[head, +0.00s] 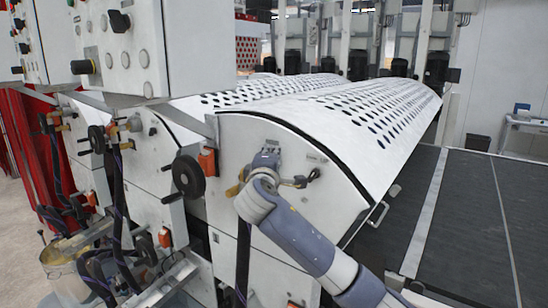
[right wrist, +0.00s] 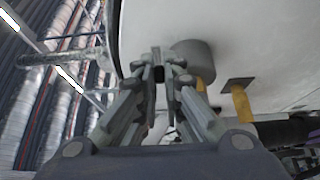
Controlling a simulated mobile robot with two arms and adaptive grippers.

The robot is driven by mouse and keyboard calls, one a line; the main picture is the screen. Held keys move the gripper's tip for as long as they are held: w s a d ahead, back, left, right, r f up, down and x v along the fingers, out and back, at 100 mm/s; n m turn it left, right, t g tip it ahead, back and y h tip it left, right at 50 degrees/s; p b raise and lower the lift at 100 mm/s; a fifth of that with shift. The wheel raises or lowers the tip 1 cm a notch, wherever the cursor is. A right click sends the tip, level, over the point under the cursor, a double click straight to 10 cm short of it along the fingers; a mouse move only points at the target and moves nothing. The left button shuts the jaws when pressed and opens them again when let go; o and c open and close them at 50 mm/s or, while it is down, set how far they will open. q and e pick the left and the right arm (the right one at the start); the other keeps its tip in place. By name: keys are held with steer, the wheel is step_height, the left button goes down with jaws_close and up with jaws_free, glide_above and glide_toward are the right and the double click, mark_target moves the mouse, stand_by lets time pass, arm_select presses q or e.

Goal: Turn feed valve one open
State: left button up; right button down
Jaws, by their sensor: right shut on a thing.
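My right gripper (head: 268,152) is at the white curved end panel of the nearest machine unit, with its arm coming in from the lower right. In the right wrist view, its fingertips (right wrist: 160,72) are close together on a small dark part, which I take to be the handle of feed valve one (right wrist: 158,73). The fingers hide most of this part, and its turned angle cannot be told. Yellow pieces of valve hardware (head: 234,190) show just left of the gripper in the head view. My left gripper is not in view.
A black handwheel (head: 187,177) and an orange box (head: 208,161) are left of the gripper. A metal handle (head: 377,216) is on the panel's right edge.

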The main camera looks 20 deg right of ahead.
stand_by(0.4)
steer(key=c, duration=1.7)
jaws_free()
steer(key=v, duration=1.2)
